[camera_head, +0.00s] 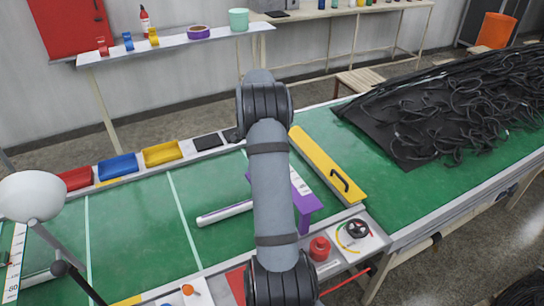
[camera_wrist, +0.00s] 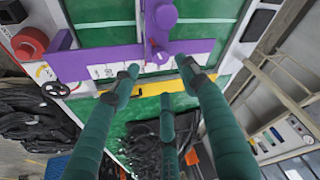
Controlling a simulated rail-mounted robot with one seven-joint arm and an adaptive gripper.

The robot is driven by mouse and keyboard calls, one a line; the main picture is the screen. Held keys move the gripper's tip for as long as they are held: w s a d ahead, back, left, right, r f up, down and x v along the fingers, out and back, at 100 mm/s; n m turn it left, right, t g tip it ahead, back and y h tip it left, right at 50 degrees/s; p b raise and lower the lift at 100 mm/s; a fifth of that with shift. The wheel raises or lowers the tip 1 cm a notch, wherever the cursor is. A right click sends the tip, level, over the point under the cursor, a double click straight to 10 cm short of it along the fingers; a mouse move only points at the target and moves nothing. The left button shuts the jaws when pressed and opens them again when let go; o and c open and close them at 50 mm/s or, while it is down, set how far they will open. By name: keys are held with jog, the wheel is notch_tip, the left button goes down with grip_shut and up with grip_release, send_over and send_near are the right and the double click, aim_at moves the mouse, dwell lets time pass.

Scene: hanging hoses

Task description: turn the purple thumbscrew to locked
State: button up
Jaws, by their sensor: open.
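The purple thumbscrew (camera_wrist: 164,15) shows at the top of the wrist view, a round knob on a purple upright part. It joins a purple bar (camera_wrist: 85,64) with a white scale (camera_wrist: 105,71) across the green table. My gripper (camera_wrist: 158,75) has its teal fingers spread, with nothing between them. The fingertips overlap the bar in the picture, below the thumbscrew; whether they touch it I cannot tell. In the head view part of the purple bar (camera_head: 309,206) shows beside my arm, which hides the thumbscrew and gripper. I cannot read a locked mark.
A yellow guard with a black handle (camera_head: 325,163) lies right of the purple bar. A red button (camera_head: 320,248) and black handwheel (camera_head: 356,229) are at the front edge. A pale rod (camera_head: 224,213) lies left. Black hoses (camera_head: 450,115) heap at right. Green surface (camera_head: 135,220) is clear.

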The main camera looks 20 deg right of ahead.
jog(key=v, duration=0.4)
jog(key=shift+w, duration=0.1)
jog(key=x, duration=1.1)
jog(key=shift+d+f, duration=0.1)
jog(key=shift+f, duration=0.3)
jog(key=shift+d+p, duration=0.1)
jog(key=shift+p, duration=0.25)
jog(key=shift+f+n+p, duration=0.1)
jog(key=shift+n+p, duration=0.2)
jog(key=shift+p, duration=0.05)
jog(key=shift+f+b, duration=0.15)
jog(key=shift+b, duration=0.2)
